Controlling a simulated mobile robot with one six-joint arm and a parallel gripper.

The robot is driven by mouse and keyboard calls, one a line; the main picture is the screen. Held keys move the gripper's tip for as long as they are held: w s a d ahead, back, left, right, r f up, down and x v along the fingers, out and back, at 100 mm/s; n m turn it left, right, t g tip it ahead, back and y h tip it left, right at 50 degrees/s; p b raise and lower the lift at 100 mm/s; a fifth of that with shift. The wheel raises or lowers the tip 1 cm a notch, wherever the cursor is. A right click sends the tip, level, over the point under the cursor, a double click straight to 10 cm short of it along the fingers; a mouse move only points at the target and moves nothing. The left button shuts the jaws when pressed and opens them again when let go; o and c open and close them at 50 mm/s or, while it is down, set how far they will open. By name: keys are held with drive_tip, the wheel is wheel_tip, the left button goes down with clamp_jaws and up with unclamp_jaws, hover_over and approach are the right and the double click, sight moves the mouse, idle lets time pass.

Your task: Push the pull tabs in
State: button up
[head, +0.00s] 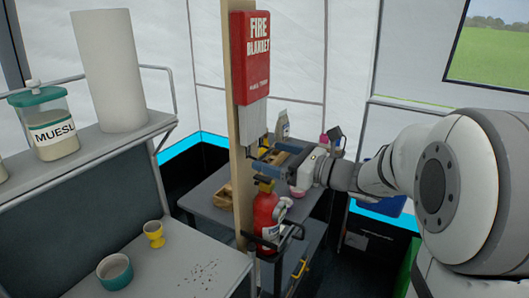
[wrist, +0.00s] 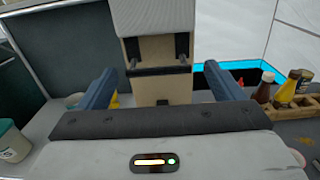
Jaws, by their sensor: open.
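The red fire blanket case (head: 250,55) hangs on a wooden post. A pale grey part (head: 253,118) sticks out below it and shows at the top of the wrist view (wrist: 155,15). Two dark pull tabs hang below that part in the wrist view, the left tab (wrist: 131,58) and the right tab (wrist: 182,48). My gripper (wrist: 160,74) is open and empty. Its blue fingers stand wide, one on each side of the post and tabs, apart from both. In the head view my gripper (head: 262,160) is just below the pale part; the tabs are hard to make out there.
A red fire extinguisher (head: 265,215) stands below my gripper by the post (head: 240,190). A grey table (head: 205,195) behind holds a wooden caddy and bottles. At left, shelves hold a muesli jar (head: 45,125), a paper roll (head: 108,70), a yellow egg cup (head: 154,233) and a teal bowl (head: 115,272).

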drive_tip(key=shift+x, duration=1.4)
drive_tip(key=shift+c, duration=0.5)
drive_tip(key=c, duration=1.1)
wheel_tip(320, 180, up, 10)
drive_tip(key=p, duration=0.5)
drive_tip(key=shift+f+p, duration=0.15)
drive_tip(key=shift+p, duration=0.25)
drive_tip(key=o, duration=1)
drive_tip(key=shift+o, duration=1)
drive_tip(key=shift+f, duration=0.1)
